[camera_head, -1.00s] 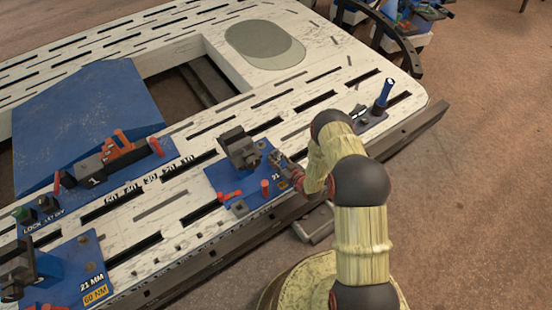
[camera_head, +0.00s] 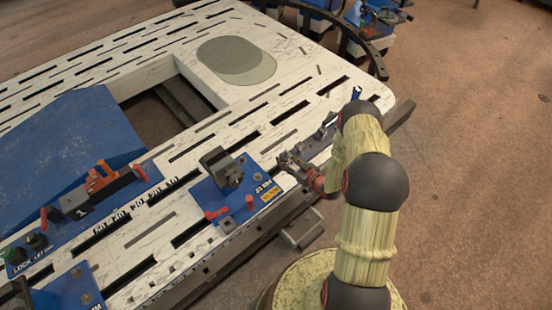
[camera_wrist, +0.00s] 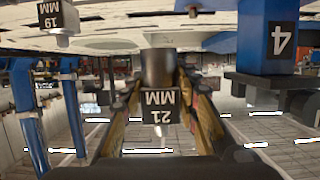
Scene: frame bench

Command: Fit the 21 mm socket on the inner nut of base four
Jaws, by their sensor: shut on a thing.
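My gripper (camera_wrist: 160,88) is shut on the 21 mm socket (camera_wrist: 158,68), a dark grey cylinder with a black "21 MM" tag between the fingers in the wrist view. In the head view, my gripper (camera_head: 296,166) is just right of a blue base plate (camera_head: 208,192), apart from it. That plate carries a dark clamp block (camera_head: 221,168), red pegs, and "21 MM" and yellow labels. A blue block marked "4" (camera_wrist: 268,35) stands to the right in the wrist view. I cannot tell which nut is the inner one. The socket is too small to make out in the head view.
A 19 mm socket (camera_wrist: 58,20) shows at the wrist view's upper left. Another blue plate (camera_head: 75,290) is at lower left. Open floor (camera_head: 460,200) lies right of the bench.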

